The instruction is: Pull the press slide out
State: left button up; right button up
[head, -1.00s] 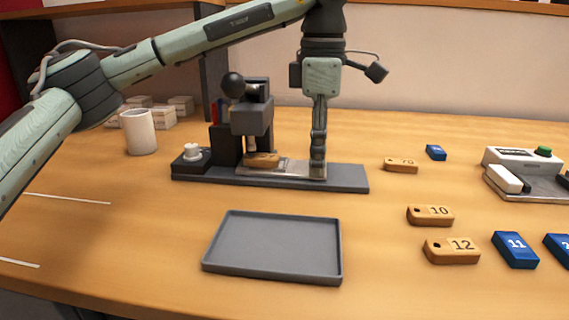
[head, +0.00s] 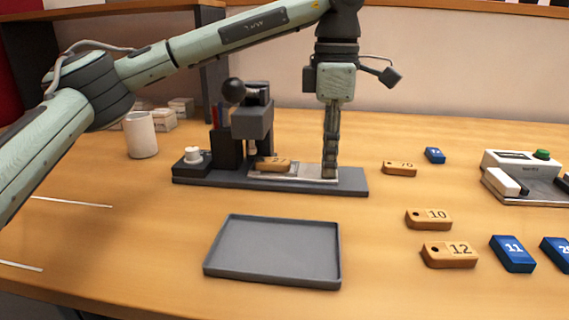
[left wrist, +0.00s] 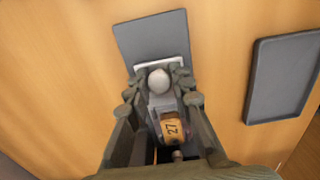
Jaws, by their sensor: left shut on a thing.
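The press (head: 252,122) stands on a long dark base at the back, with a black ball on its lever. Its light metal slide (head: 300,172) reaches out to the right along the base. A wooden tag marked 27 (head: 274,164) lies on the slide, just at the front right of the press head. My left gripper (head: 330,174) points down at the slide's right end, shut on its knob. In the left wrist view the round pale knob (left wrist: 159,81) sits between the fingers, with the tag behind it. My right gripper is not in view.
An empty grey tray (head: 272,250) lies in front of the press. Wooden tags (head: 428,219) and blue tags (head: 513,253) lie to the right, near a white device (head: 520,172). A white mug (head: 140,134) stands at the left. The base right of the slide is bare.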

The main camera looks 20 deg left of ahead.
aim_at(360, 178)
pick_arm(q)
jog(key=shift+w+d+f+p, duration=0.15)
jog(key=shift+d+p, duration=0.2)
jog(key=shift+d, duration=0.55)
jog(key=shift+w+d+f+p, duration=0.1)
jog(key=shift+d+p, duration=0.25)
jog(key=shift+d, duration=0.6)
jog(key=shift+w+d+f+p, duration=0.15)
jog(key=shift+d+p, duration=0.2)
jog(key=shift+d, duration=0.55)
jog(key=o, duration=0.9)
jog(key=shift+a, duration=0.1)
jog(key=shift+w+r, duration=0.1)
jog(key=shift+r, duration=0.05)
jog(key=shift+r+p, duration=0.35)
jog(key=shift+r, duration=0.1)
notch_tip(360, 178, up, 6)
jog(key=p, duration=0.4)
jog(key=shift+r+p, duration=0.15)
jog(key=shift+p, duration=0.15)
